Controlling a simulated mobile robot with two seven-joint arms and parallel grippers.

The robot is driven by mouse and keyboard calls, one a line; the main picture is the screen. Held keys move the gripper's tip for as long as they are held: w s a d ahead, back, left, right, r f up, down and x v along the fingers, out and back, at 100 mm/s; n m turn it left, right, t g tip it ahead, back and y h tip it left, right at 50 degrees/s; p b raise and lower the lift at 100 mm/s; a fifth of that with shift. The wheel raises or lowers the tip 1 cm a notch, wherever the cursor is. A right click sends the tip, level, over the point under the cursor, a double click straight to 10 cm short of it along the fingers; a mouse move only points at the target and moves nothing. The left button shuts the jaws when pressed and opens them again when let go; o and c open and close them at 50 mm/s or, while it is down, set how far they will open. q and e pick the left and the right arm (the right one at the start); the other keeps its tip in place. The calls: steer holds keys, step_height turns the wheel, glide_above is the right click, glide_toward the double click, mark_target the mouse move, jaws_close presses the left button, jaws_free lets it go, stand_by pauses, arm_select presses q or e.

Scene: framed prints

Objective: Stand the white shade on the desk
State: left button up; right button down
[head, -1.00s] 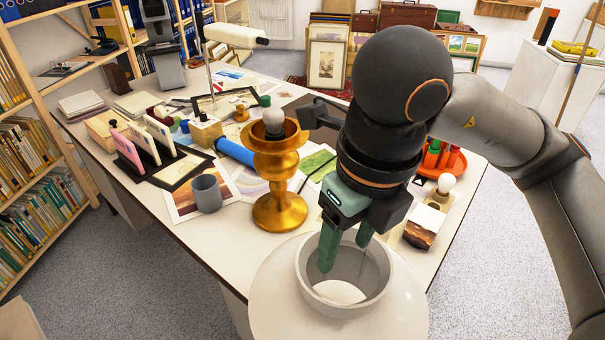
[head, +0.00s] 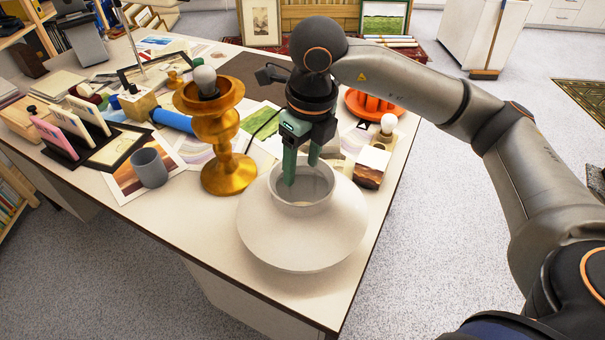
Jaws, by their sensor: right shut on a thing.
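The white shade (head: 300,232) is a wide, rounded form with a narrower collar at its top opening. It is upright at the near right part of the desk (head: 205,245), over the desk's surface. I cannot tell whether its underside touches the desk. My right gripper (head: 301,178) points down into the collar, shut on the shade with green fingers at the rim. The fingertips are partly inside the opening. A gold lamp base (head: 228,172) with a bulb in its cup stands just left of the shade. My left gripper is not in view.
A grey cup (head: 149,167) stands on prints to the left. A small box with a landscape side (head: 371,167), a bulb (head: 388,124) and an orange tray (head: 372,103) are right of my gripper. The desk's front strip is clear.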

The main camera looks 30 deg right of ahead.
steer(key=shift+w+d+f, duration=0.2)
steer(key=shift+w+f, duration=0.25)
steer(key=shift+f, duration=1.55)
steer(key=shift+f, duration=0.15)
steer(key=shift+c, duration=0.6)
jaws_free()
steer(key=r, duration=0.4)
steer(key=s+r, duration=0.1)
steer(key=r, duration=0.7)
steer(key=shift+s+d+r+p, duration=0.1)
steer(key=shift+s+d+p, duration=0.2)
steer(key=shift+p, duration=0.1)
